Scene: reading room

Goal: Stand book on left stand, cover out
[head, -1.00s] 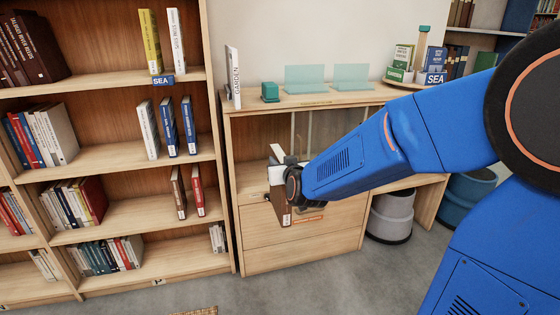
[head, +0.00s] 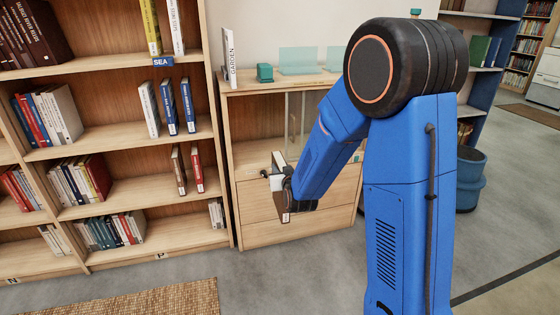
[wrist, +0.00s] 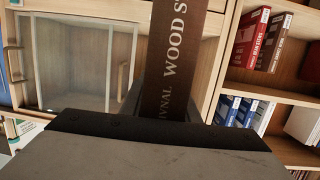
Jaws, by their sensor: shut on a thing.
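My gripper (head: 284,180) is shut on a brown book (wrist: 180,62) with pale spine letters reading "WOOD S…". It holds the book in front of the wooden cabinet, below the cabinet top. In the head view my arm and gripper hide much of the book, and its cover cannot be made out. The left stand (head: 298,60), a clear teal panel, is on the cabinet top (head: 250,85) and is empty. The right stand (head: 334,56) beside it is partly hidden by my arm.
A white upright book (head: 229,58) and a small teal block (head: 265,72) are on the cabinet top, left of the stands. A tall bookcase (head: 110,150) with several rows of books stands at left. A blue bin (head: 470,180) is at right.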

